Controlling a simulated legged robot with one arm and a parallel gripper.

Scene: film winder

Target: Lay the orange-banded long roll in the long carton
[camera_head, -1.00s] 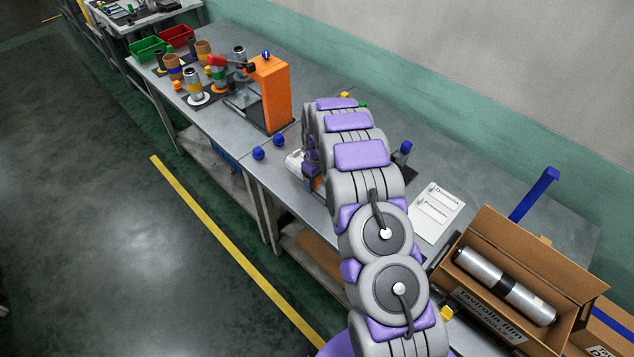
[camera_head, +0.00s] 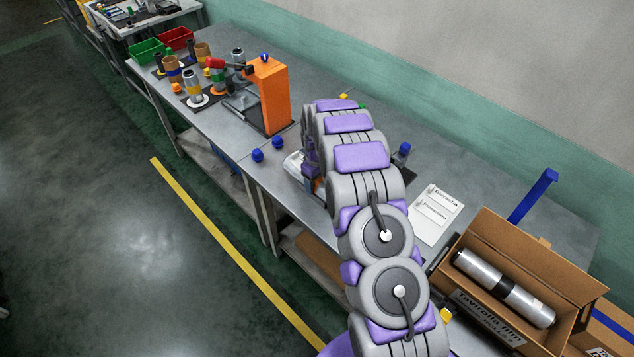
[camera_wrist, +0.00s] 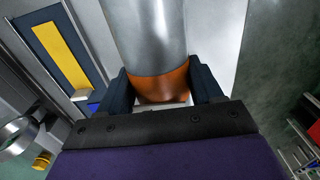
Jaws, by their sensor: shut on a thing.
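The orange-banded long roll is a silver cylinder (camera_wrist: 150,35) with an orange band (camera_wrist: 160,88) near its close end. In the wrist view my gripper (camera_wrist: 161,85) is shut on it at the band, one dark finger on each side. In the head view my arm hides most of the gripper; part of the silver roll (camera_head: 292,166) shows left of the arm, above or at the table's front edge. The long carton (camera_head: 486,317) stands open at the right. A silver roll with a black band (camera_head: 503,288) lies in it.
An orange winder (camera_head: 270,95) stands further along the table. Two blue knobs (camera_head: 267,150) are near the front edge. A white label card (camera_head: 436,214) lies between my arm and the carton. A blue upright (camera_head: 532,197) rises behind the carton.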

